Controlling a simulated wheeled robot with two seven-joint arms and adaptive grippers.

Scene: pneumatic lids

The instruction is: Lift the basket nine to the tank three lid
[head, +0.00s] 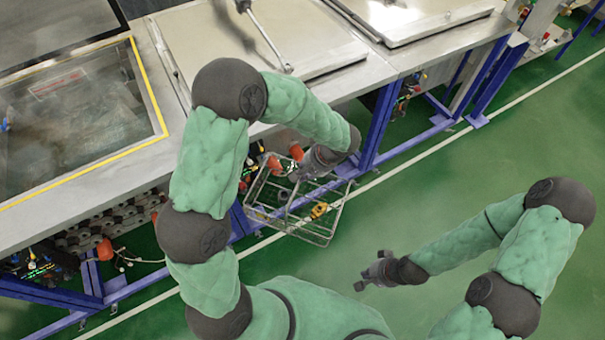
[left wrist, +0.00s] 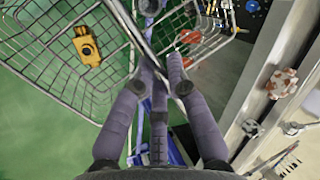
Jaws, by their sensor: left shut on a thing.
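The wire basket (head: 322,241) hangs in front of the bench, below the worktop and above the green floor. A yellow part (head: 319,210) lies in it and also shows in the left wrist view (left wrist: 88,46). My left gripper (head: 300,174) is shut on the basket's wire frame (left wrist: 126,26); its fingertips meet at the wire in the left wrist view (left wrist: 160,68). My right gripper (head: 366,272) is apart from everything over the floor, fingers spread and empty. A pale flat lid (head: 195,35) covers the middle tank. No readable number shows which tank is three.
A tank (head: 70,110) with a yellow edge and dark glassy top stands at the left. Another pale lid (head: 420,15) lies at the right. Blue frame legs (head: 382,125), hoses and red fittings are close behind the basket. The floor (head: 480,145) at right is clear.

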